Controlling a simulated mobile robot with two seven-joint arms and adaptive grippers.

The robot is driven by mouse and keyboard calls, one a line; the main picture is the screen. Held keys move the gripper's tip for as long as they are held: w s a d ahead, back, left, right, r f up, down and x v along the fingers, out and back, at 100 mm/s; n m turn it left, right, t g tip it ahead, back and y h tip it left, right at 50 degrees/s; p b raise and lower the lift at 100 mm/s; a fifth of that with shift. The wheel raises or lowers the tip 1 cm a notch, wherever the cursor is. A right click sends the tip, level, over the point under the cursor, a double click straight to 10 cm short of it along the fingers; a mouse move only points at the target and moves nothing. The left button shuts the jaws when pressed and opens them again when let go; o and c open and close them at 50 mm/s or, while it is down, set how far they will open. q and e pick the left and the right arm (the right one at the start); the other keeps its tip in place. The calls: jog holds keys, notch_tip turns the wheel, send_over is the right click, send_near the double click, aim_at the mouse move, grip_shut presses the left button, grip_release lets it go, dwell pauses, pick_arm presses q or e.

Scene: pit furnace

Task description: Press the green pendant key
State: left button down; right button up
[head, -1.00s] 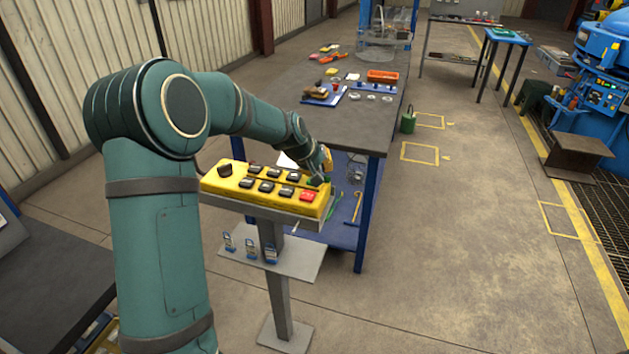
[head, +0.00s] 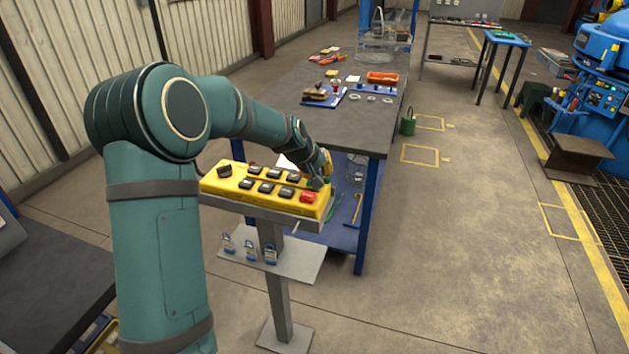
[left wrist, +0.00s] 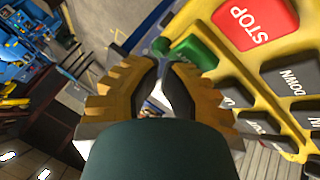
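The yellow pendant box (head: 235,187) lies on a grey stand, with black keys, a black knob and a red STOP key (head: 308,197). My left gripper (head: 318,184) is at the box's right end, just behind the red key. In the left wrist view, its yellow-backed fingers (left wrist: 163,66) are drawn together at the tips with nothing seen between them. The green key (left wrist: 198,52) is right beside the fingertips, next to the red STOP key (left wrist: 258,18). I cannot tell whether the tips touch it. In the head view the gripper mostly hides it. My right gripper is not in view.
The stand's lower shelf (head: 300,262) holds several padlocks (head: 250,250). Behind the pendant is a workbench (head: 340,130) with blue legs, carrying an orange tray (head: 382,77) and tools. A dark table (head: 45,280) is at the left.

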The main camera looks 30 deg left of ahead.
pick_arm(q)
jog(key=shift+f, duration=0.25)
dwell(0.4)
jog(key=shift+r+p, duration=0.55)
jog(key=shift+r, duration=0.35)
jog(key=shift+r, duration=0.1)
jog(key=shift+r+p, duration=1.95)
jog(key=shift+r, duration=0.55)
